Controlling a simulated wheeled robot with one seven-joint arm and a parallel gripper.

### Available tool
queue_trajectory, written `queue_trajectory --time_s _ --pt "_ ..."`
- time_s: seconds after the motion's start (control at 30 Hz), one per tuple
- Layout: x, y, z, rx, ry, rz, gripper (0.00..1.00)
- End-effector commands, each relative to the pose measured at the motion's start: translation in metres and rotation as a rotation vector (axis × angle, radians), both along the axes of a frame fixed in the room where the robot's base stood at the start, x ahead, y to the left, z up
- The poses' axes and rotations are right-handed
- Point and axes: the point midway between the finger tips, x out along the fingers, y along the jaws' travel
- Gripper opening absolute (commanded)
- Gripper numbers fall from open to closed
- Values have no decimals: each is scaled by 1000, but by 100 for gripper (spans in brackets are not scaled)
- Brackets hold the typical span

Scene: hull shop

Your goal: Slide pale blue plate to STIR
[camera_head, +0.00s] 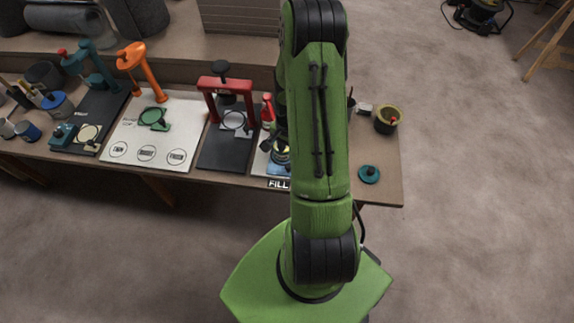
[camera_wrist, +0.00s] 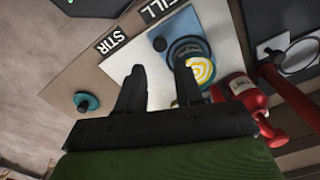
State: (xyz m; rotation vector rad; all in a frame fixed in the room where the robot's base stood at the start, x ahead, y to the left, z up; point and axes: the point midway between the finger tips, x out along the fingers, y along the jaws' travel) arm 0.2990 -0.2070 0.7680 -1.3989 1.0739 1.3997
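The pale blue plate (camera_head: 277,169) shows in part beside my arm in the head view, near the FILL label (camera_head: 278,184). An open pot (camera_wrist: 198,70) with a yellow swirl inside stands by it; my arm and fingers hide part of this area. The STIR label (camera_wrist: 112,41) lies left of the FILL label in the wrist view and is hidden in the head view. My gripper (camera_wrist: 160,66) is open above the pale board, with nothing visibly held; one finger overlaps the pot in view.
A red bottle (camera_wrist: 243,95) and a red clamp press (camera_head: 226,95) stand near the pot. A teal knobbed disc (camera_head: 369,174) lies near the bench's right corner, with bare bench around it. A dark pot (camera_head: 387,119) stands behind it.

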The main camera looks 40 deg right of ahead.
Motion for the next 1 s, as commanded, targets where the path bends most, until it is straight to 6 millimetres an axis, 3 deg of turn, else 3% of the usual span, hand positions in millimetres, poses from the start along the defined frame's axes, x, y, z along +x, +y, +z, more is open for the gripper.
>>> queue_trajectory --time_s 0.03,0.2,0.4,0.7,0.9,1.0 --pt "-1 1 -17 3 4 0 36" --pt "0 1 -57 4 2 2 36" --pt "0 1 -83 1 1 2 36" --pt "0 0 -84 0 0 2 34" --pt "0 0 -84 0 0 2 3" --pt "0 1 -84 0 0 2 0"
